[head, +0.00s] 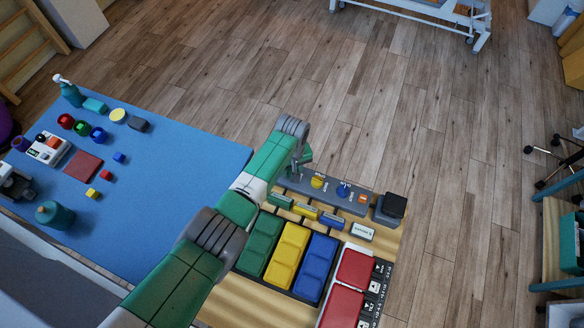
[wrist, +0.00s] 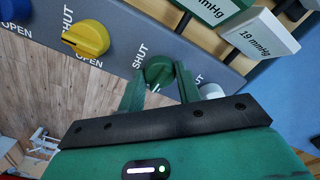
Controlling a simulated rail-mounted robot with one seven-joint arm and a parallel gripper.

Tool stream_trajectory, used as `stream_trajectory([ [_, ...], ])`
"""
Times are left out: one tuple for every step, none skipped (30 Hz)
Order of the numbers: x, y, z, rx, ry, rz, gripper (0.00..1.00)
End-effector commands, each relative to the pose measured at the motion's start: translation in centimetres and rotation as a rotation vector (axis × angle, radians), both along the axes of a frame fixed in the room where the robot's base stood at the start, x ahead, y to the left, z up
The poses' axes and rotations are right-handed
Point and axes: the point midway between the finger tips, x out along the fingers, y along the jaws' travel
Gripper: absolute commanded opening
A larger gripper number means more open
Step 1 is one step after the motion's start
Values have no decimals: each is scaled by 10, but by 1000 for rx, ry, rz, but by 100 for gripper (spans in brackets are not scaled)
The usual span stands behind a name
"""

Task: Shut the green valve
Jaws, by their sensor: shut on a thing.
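The green valve (wrist: 157,70) is a round knob on a grey panel (wrist: 215,65), seen at the middle of the wrist view. My gripper (wrist: 158,82) has one green finger on each side of the knob and is shut on it. A "SHUT" label shows just left of the knob; any "OPEN" label for it is hidden by my gripper. In the head view my gripper (head: 302,163) is at the left end of the grey panel (head: 330,192), and the knob there cannot be told apart from it.
Beside it on the panel are a yellow valve (head: 317,182) and a blue valve (head: 343,190). Green, yellow and blue pads (head: 289,256) lie in front of the panel. A black box (head: 391,207) stands at its right end. The blue mat (head: 190,160) holds several small objects.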

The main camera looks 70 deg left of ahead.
Motion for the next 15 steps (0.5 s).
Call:
stream_trajectory([
  [0,0,1,0,0,-24,11],
  [0,0,1,-1,0,-41,11],
  [1,-1,1,-1,0,-68,11],
  [1,0,1,-1,-1,-90,11],
  [1,0,1,-1,0,-115,11],
  [0,0,1,0,0,-148,11],
  [0,0,1,-1,-1,-174,11],
  [1,0,1,-1,-1,-202,11],
  [1,0,1,0,-1,-240,11],
  [1,0,1,0,-1,-269,11],
  [1,0,1,0,0,-298,11],
  [1,0,1,0,-1,-336,11],
  [1,0,1,0,-1,-364,11],
  [1,0,1,0,-1,-393,11],
  [1,0,1,0,-1,-432,11],
])
